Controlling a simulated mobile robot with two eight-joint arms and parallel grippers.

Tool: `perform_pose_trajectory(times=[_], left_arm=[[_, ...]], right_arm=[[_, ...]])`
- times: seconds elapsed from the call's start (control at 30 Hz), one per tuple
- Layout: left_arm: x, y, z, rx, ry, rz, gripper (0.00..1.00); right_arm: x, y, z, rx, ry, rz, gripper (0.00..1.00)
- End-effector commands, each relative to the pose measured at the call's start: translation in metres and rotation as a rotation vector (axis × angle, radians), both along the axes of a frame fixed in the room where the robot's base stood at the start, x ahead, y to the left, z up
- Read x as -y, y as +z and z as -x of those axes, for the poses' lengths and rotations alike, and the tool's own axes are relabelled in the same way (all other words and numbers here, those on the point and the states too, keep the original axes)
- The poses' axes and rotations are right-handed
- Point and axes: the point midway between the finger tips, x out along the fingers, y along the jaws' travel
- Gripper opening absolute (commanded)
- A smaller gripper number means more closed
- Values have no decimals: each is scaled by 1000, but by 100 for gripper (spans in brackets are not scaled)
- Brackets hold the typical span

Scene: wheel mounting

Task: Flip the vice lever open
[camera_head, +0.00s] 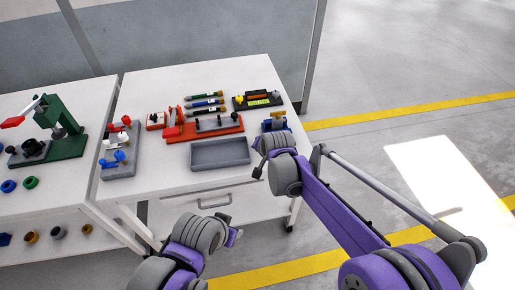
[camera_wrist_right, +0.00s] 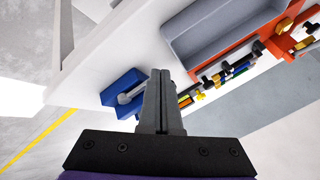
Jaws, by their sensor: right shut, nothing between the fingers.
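A small blue vice (camera_head: 275,123) with a brass-coloured part on top stands near the right edge of the white workbench. In the right wrist view, the blue vice (camera_wrist_right: 123,94) lies just left of my fingers, with a grey rod-like lever (camera_wrist_right: 131,93) across it. My right gripper (camera_wrist_right: 161,72) is shut and empty, its fingertips close beside the vice; I cannot tell whether they touch. In the head view, my right wrist largely hides this gripper. My left gripper (camera_head: 236,237) is low in front of the bench, and its fingers are not clear.
A grey tray (camera_head: 220,153) lies left of the vice. A red fixture (camera_head: 204,128), several pens (camera_head: 204,103) and a black case (camera_head: 256,97) lie behind it. A grey block with knobs (camera_head: 119,160) and a green press (camera_head: 66,130) stand further left. Open floor lies right of the bench.

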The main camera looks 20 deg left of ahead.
Motion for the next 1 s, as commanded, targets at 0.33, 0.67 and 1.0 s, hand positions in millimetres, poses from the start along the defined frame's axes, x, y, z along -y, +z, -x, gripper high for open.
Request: perform_pose_trajectory(times=[0.33,0.67,1.0], left_arm=[[0,3,-1,1,0,0,50],[0,5,-1,2,0,0,50],[0,5,-1,2,0,0,50]], right_arm=[[0,56,43,0,2,0,0],[-2,80,61,0,0,0,0],[-2,80,61,0,0,0,0]])
